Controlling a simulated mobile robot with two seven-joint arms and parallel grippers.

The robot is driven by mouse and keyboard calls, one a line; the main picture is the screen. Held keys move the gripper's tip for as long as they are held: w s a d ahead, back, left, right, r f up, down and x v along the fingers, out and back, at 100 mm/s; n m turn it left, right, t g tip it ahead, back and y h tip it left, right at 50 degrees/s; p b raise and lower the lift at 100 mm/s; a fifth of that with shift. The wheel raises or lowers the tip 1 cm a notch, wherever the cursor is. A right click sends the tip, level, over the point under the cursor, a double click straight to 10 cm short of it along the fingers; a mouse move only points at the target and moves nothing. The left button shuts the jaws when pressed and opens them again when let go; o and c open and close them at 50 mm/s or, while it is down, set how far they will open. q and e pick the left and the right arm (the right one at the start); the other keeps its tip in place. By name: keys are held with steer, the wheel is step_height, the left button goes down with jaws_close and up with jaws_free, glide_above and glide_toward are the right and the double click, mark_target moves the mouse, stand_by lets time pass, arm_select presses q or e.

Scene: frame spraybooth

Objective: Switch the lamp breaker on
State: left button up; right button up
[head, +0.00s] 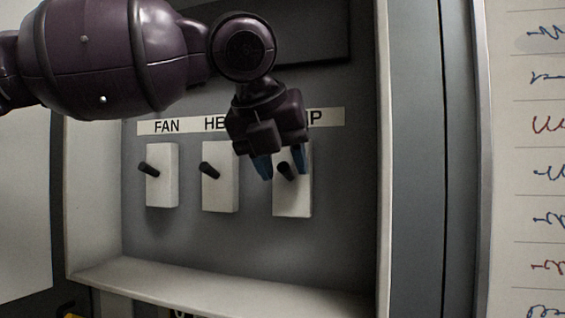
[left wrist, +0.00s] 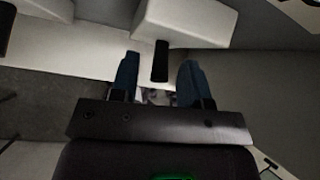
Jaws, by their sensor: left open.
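The lamp breaker (head: 293,203) is a white block with a black lever (head: 285,171), rightmost of three in the recessed grey panel. Its label is partly hidden by my left arm; only a final "P" shows. My left gripper (head: 282,166) is open in front of this breaker, with its blue fingertips on either side of the lever in the picture. In the left wrist view, the black lever (left wrist: 160,62) points down from the white block (left wrist: 186,22) between the blue fingers (left wrist: 158,82). I cannot tell whether they touch it. My right gripper is not in view.
The FAN breaker (head: 161,188) and a second breaker (head: 220,189), labelled "HE" and partly covered, stand to the left with similar levers. The pale box frame (head: 383,210) borders the panel on the right. A whiteboard (head: 535,160) with handwriting is at the far right.

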arm_select(q)
steer(key=v, duration=1)
steer(key=shift+s+r+b, duration=0.2)
steer(key=shift+s+b, duration=0.05)
steer(key=shift+b, duration=0.05)
steer(key=shift+a, duration=0.15)
